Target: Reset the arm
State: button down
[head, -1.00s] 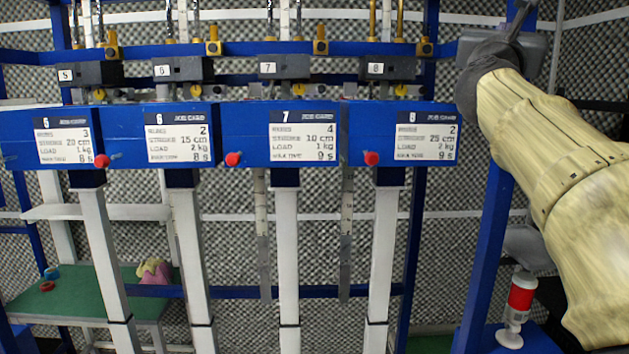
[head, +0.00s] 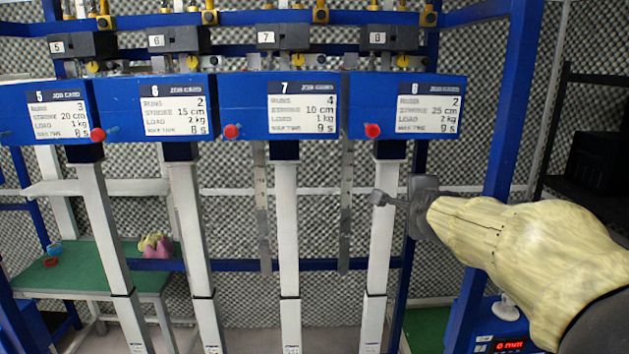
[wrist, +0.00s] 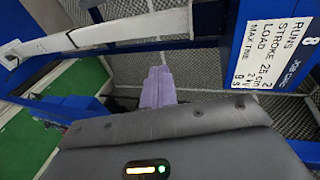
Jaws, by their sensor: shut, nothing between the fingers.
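My gripper (head: 380,198) is at the end of my cream-sleeved arm, which reaches in from the right in the head view. It points left, in front of or beside the white post (head: 380,240) under station 8; the depth is hard to tell. Its small fingers look closed, with nothing held. In the wrist view, the lilac-grey fingers (wrist: 158,88) sit together beyond the dark gripper body. The station 8 job card (wrist: 281,45) is at upper right there, apart from the fingers.
A row of blue boxes with job cards (head: 303,108) and red knobs (head: 372,131) spans the rig above my gripper. A blue upright (head: 508,120) stands close behind my arm. A green-topped table (head: 100,270) is at left. A red display (head: 508,346) reads 0 mm.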

jog(key=s+a+f+n+g+y, duration=0.1)
jog(key=s+f+n+g, duration=0.15)
jog(key=f, duration=0.35)
jog(key=s+a+f+n+g, duration=0.1)
jog(key=s+f+n+g, duration=0.1)
jog(key=s+f+n, duration=0.35)
jog(key=s+a+f+n+g+y, duration=0.1)
jog(key=s+a+f+n+g, duration=0.1)
jog(key=f, duration=0.5)
jog(key=s+f+n+g, duration=0.5)
jog(key=s+f+n, duration=0.3)
jog(key=s+f, duration=0.4)
jog(key=s, duration=0.3)
jog(key=shift+a+n, duration=0.15)
jog(key=shift+n, duration=0.15)
